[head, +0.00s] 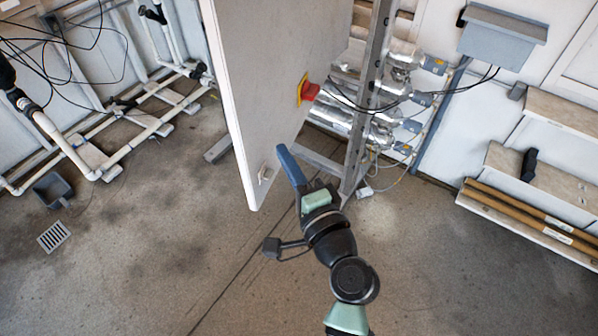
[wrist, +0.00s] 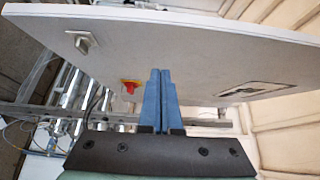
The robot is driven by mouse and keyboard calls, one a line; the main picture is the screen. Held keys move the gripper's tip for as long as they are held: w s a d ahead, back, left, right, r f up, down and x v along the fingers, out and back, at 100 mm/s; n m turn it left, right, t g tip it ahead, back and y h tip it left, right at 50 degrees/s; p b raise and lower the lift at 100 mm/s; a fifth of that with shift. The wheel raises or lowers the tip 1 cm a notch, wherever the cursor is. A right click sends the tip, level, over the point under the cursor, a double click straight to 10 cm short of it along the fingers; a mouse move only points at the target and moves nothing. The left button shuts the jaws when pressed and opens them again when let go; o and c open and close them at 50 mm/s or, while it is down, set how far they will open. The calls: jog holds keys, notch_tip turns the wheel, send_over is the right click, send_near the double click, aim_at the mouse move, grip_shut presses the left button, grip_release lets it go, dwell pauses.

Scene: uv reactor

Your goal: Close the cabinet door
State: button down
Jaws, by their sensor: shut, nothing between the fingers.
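The cabinet door (head: 265,60) is a large pale panel that stands open in the head view, its thick white edge towards the left. A small latch (head: 265,174) sits near its lower corner; the latch also shows in the wrist view (wrist: 83,43). A red rotary switch (head: 309,90) on a yellow plate is at the panel's right side. My gripper (head: 281,149) has blue fingers, shut and empty, beside the lower part of the door's face. In the wrist view the fingers (wrist: 159,72) overlap the door panel (wrist: 195,55); whether they touch it is unclear.
A metal frame (head: 369,100) with silver cylinders (head: 345,119) stands behind the door to the right. A grey box (head: 503,37) hangs on the wall. Shelves (head: 535,172) are at the right, white pipes (head: 125,157) at the left. The floor (head: 150,265) in front is clear.

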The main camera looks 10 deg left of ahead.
aim_at(254, 134)
jog(key=shift+w+a+p, duration=0.25)
jog(key=shift+a, duration=0.55)
jog(key=shift+w+a+p, duration=0.2)
jog(key=shift+a+p, duration=0.05)
jog(key=shift+a, duration=0.55)
jog(key=shift+w+a+p, duration=0.25)
jog(key=shift+a, duration=0.55)
